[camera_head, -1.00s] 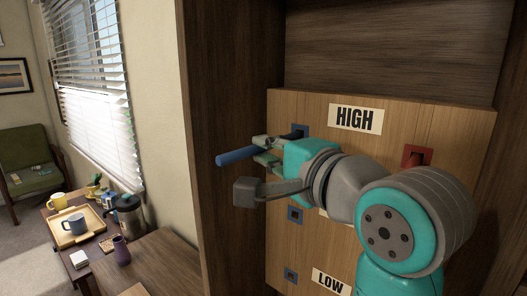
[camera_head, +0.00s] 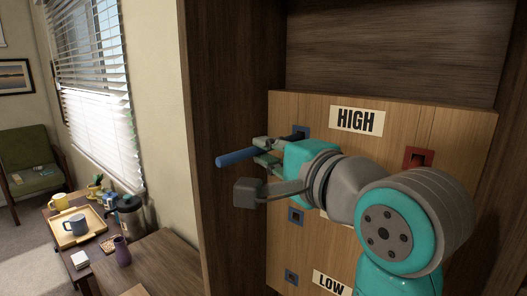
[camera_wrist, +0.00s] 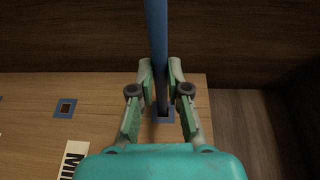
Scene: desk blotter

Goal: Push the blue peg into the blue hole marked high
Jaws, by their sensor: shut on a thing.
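The blue peg (camera_head: 240,156) is a long thin rod, lying roughly level. My gripper (camera_head: 262,150) is shut on it, and its outer end sticks out to the left. In the wrist view the peg (camera_wrist: 156,30) runs down between the two fingers (camera_wrist: 161,75). The blue-framed hole (camera_head: 301,131) sits left of the HIGH label (camera_head: 356,121) on the wooden board. The peg's far end lines up with this hole (camera_wrist: 163,117) and appears to be at its mouth. The fingers partly hide this end, so I cannot tell how deep it is.
The wooden board (camera_head: 450,125) also has a red hole (camera_head: 417,157) at the upper right, a blue hole (camera_head: 295,215) lower down and another (camera_head: 291,276) by the LOW label (camera_head: 331,283). A dark cabinet wall (camera_head: 225,60) stands close left of the board.

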